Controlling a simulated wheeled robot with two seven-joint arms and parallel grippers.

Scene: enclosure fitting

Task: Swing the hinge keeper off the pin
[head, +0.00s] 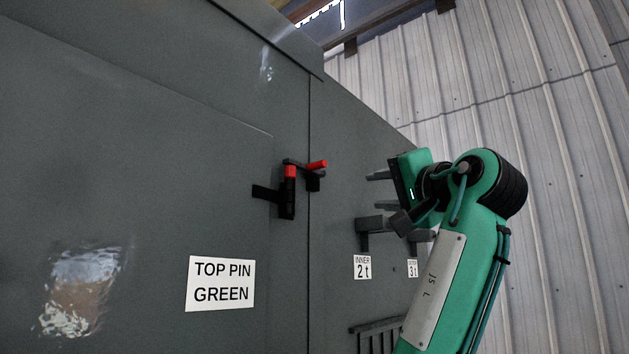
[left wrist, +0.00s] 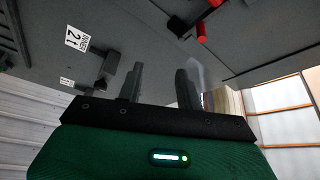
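The hinge (head: 288,197) is a black bracket with an upright barrel on the grey enclosure, just left of the panel seam. A red piece, apparently the pin head (head: 291,171), tops the barrel. Red parts of the hinge (left wrist: 200,31) also show at the top of the left wrist view. My left gripper (head: 374,197) is right of the hinge, clear of it. Its fingers (left wrist: 162,82) are apart with nothing between them. My right gripper is out of view.
A sign reading "TOP PIN GREEN" (head: 221,283) is below left of the hinge. Dark brackets (head: 370,224) stick out above the "INNER 2 t" label (head: 362,267) and a "3 t" label (head: 412,268), close to my left gripper. A slatted rack (head: 377,333) sits below. A corrugated wall (head: 540,90) stands behind.

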